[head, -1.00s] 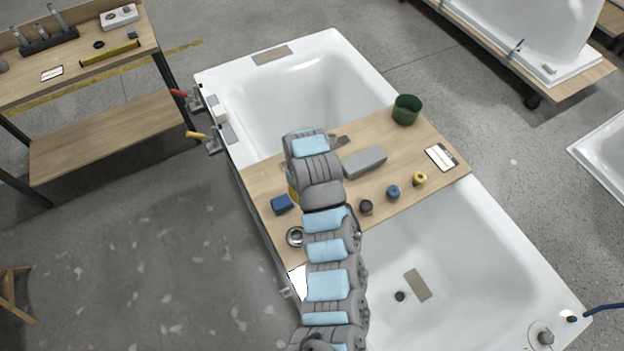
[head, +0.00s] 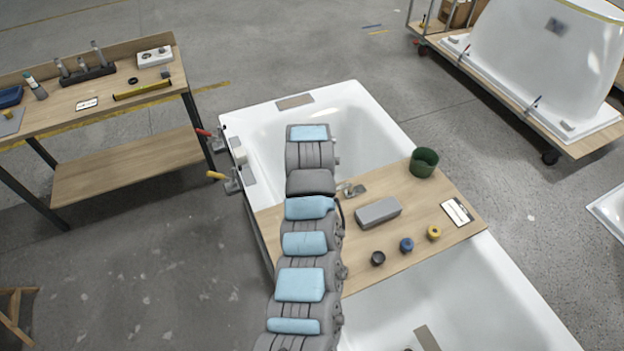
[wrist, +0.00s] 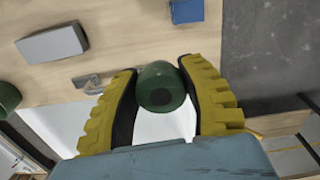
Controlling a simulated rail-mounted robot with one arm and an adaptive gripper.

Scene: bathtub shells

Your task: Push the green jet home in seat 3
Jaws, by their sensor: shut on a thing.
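The green jet (wrist: 160,90) is a round, dark green piece with a darker round spot on the side facing the camera. My gripper (wrist: 160,70) has two ridged yellow fingers and is shut on it, one finger on each side. White tub surface shows below the jet, and the board's edge is just above it in the wrist view. In the head view my arm reaches over the tub and hides the gripper and the jet. I cannot make out seat 3 or its number in either view.
A wooden board (head: 325,287) lies across the white tub (head: 260,118). It carries a grey block (head: 378,212), a green cup (head: 424,162), a metal bracket (head: 352,190) and black (head: 377,258), blue (head: 407,245) and yellow (head: 434,232) round pieces. A workbench (head: 140,100) stands left.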

